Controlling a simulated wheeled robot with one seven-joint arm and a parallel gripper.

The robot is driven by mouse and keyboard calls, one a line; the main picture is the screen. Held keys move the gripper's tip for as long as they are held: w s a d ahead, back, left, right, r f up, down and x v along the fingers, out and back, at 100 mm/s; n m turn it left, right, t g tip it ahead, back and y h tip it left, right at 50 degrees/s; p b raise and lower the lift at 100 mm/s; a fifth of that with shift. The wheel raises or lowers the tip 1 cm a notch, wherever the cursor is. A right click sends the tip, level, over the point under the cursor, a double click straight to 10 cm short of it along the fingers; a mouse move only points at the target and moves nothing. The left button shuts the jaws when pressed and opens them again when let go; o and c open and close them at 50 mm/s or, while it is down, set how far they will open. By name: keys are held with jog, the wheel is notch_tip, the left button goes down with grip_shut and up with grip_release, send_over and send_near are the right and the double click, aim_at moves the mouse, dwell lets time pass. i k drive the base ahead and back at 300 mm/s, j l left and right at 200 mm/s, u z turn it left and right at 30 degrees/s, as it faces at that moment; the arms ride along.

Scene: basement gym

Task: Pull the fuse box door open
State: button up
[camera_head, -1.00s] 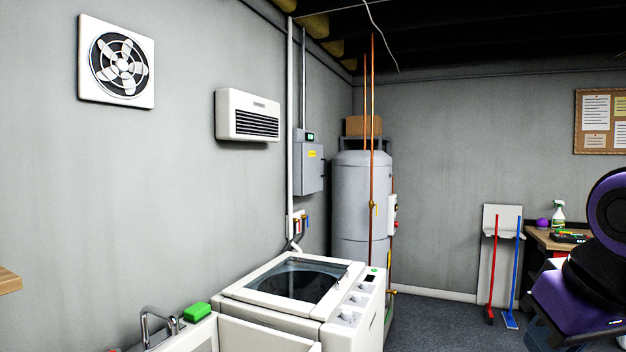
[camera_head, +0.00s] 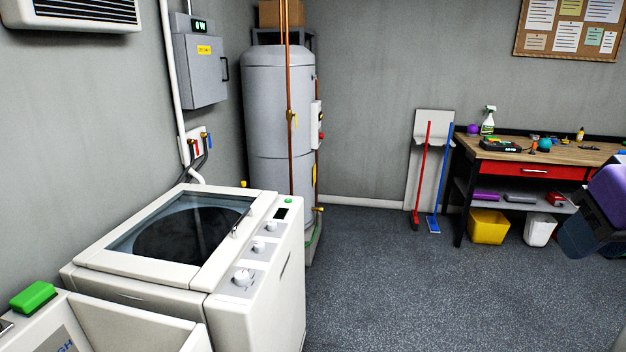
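The fuse box (camera_head: 198,85) is a grey metal box on the left wall, in the upper left of the head view. Its door looks shut and bears a yellow label (camera_head: 204,50). A dark handle (camera_head: 226,69) stands at its right side. A small lit display (camera_head: 200,27) sits just above the box. Part of my arm, purple and dark, shows at the right edge, far from the fuse box. I cannot make out gripper fingers there.
A white washing machine (camera_head: 255,310) stands in front of and below the fuse box. A grey water tank (camera_head: 268,120) with copper pipes stands to its right. Open dark floor (camera_head: 400,290) lies right of the washer. A workbench (camera_head: 560,153) stands at the right.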

aim_at(205, 53)
jog(key=i+z, duration=0.25)
jog(key=i, duration=1.5)
jog(key=i+l+u, duration=0.15)
jog(key=i+u, duration=0.3)
jog(key=i+l+u, duration=0.45)
jog(key=i, duration=0.2)
jog(key=i+l+u, duration=0.45)
